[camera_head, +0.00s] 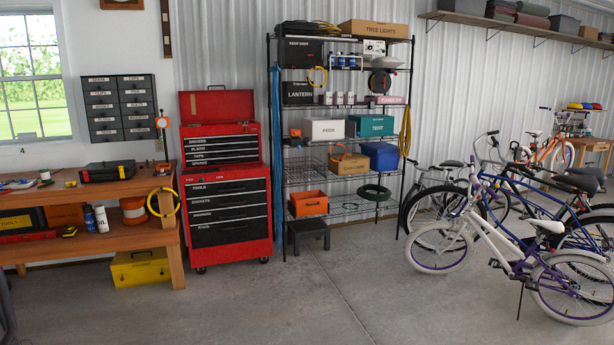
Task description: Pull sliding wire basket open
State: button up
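A wire basket (304,171) sits at the left of a middle-lower level of the black wire shelving rack (408,100). It looks like a grey mesh box, and I see nothing clear inside it. Its front lies roughly in line with the rack's front; I cannot tell how far it is slid out. An orange open bin (308,203) stands on the level below it. A white box (324,129) stands on the level above. A tan crate (349,164) is just to its right. My gripper is not in this view.
A red tool chest (229,213) stands close left of the rack. A small dark step stool (308,235) is on the floor under the rack's left front. Bicycles (491,235) crowd the right side. The concrete floor (330,300) in front is clear.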

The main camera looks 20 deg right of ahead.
aim_at(302, 169)
jog(key=i+l+z, duration=0.2)
jog(key=i, duration=0.15)
jog(key=i+l+z, duration=0.2)
jog(key=i, duration=0.15)
jog(key=i+z, duration=0.35)
jog(key=i, duration=1.15)
jog(key=i+j, duration=0.1)
jog(key=i, duration=1.45)
jog(key=i+u, duration=0.1)
jog(key=i, duration=0.4)
jog(key=i+l+u, duration=0.15)
jog(key=i, duration=0.35)
jog(key=i+l+u, duration=0.1)
jog(key=i, duration=0.4)
jog(key=i+l+u, duration=0.2)
jog(key=i, duration=0.15)
jog(key=i+l+u, duration=0.2)
jog(key=i, duration=0.15)
jog(key=j, duration=0.1)
